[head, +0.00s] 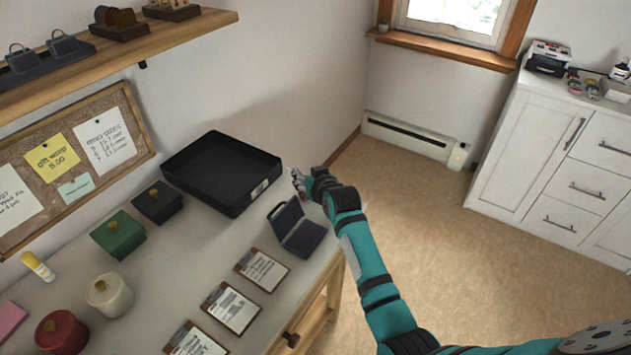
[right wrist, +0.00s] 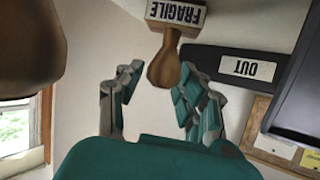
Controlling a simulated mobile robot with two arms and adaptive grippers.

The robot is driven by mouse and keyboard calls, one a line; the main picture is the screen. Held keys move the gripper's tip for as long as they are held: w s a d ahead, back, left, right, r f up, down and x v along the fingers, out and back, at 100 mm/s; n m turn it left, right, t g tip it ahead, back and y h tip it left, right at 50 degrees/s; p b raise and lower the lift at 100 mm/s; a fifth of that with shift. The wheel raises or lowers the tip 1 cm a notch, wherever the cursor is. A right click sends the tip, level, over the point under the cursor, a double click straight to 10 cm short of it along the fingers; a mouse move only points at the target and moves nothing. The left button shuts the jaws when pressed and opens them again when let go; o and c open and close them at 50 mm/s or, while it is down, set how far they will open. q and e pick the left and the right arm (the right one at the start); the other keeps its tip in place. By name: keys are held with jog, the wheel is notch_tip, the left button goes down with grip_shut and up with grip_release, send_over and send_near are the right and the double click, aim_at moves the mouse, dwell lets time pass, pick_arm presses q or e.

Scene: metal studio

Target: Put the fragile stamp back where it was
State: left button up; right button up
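The fragile stamp (right wrist: 165,65) has a wooden handle and a white FRAGILE label, upside down in the right wrist view. My right gripper (right wrist: 160,88) has one finger on each side of the handle's rounded end. A narrow gap shows beside the left-hand finger in that view; firm contact is not visible. In the head view my right gripper (head: 300,183) is beside the right end of the black tray (head: 222,170), and the stamp is hard to make out there. My left gripper is not in view.
On the table are a small open dark case (head: 298,228), clipboards (head: 262,270), a green box (head: 119,234), a black box (head: 158,202), a white jar (head: 109,296) and a red jar (head: 62,332). A wall shelf (head: 160,45) with racks hangs above.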

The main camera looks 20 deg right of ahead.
jog(key=v, duration=1.1)
jog(key=s+f+n+g, duration=0.1)
jog(key=s+f+g, duration=0.2)
jog(key=s, duration=0.8)
jog(key=s+f+g, duration=0.3)
jog(key=s+f, duration=0.1)
jog(key=s, duration=0.7)
jog(key=s+f+n+g, duration=0.1)
jog(key=s+f+g, duration=0.25)
jog(key=s, duration=0.85)
notch_tip(320, 180, down, 24)
jog(key=g, duration=0.1)
jog(key=s+d+f+g, duration=0.1)
jog(key=s+d+f, duration=0.1)
jog(key=s+f, duration=1.4)
notch_tip(320, 180, down, 2)
jog(key=shift+s+f+n+h, duration=0.1)
jog(key=shift+s+n+h, duration=0.15)
jog(key=shift+n+h, duration=0.05)
jog(key=shift+g, duration=0.25)
